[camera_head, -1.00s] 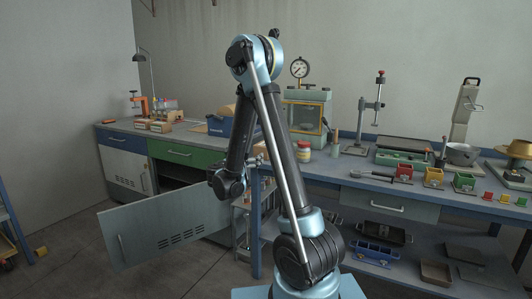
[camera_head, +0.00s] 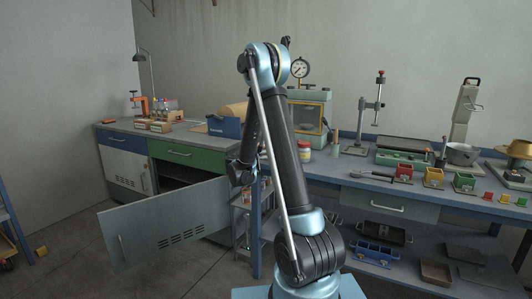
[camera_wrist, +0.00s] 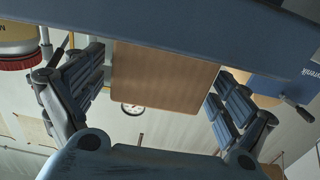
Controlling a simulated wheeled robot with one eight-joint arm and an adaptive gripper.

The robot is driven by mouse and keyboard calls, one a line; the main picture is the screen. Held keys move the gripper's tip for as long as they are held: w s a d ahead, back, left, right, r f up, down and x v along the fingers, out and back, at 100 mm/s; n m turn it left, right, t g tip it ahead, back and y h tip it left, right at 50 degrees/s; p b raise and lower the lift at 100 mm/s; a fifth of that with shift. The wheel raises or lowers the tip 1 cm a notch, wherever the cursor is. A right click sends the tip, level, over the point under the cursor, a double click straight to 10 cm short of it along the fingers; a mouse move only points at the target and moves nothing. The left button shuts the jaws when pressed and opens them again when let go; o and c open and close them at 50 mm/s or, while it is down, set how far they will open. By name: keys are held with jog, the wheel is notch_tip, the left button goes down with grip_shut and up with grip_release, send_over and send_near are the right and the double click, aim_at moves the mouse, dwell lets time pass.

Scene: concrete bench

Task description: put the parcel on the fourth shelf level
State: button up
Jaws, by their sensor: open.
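In the wrist view, which looks upside down, a plain brown box-like parcel (camera_wrist: 165,78) lies between the two fingers of my gripper (camera_wrist: 160,85). The fingers are spread, one on each side of it. The left finger is very close to its side; I cannot tell whether either finger touches. A blue beam or shelf edge (camera_wrist: 180,25) crosses in front of the parcel's far end in the picture. In the head view my arm hides the gripper and I cannot make out the parcel. A narrow shelf rack (camera_head: 240,222) stands partly hidden below my wrist; its levels are hard to distinguish.
A red-lidded jar (camera_head: 304,152) stands near the bench's left end; it also shows in the wrist view (camera_wrist: 18,62). A blue bin (camera_head: 224,128) is on the far counter. An open cabinet door (camera_head: 165,225) juts out left of the rack. The bench (camera_head: 345,172) holds several tools.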

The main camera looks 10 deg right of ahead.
jog(key=x, duration=0.3)
jog(key=shift+w+d, duration=0.1)
jog(key=shift+w, duration=0.15)
jog(key=shift+c, duration=0.3)
jog(key=c, duration=1.6)
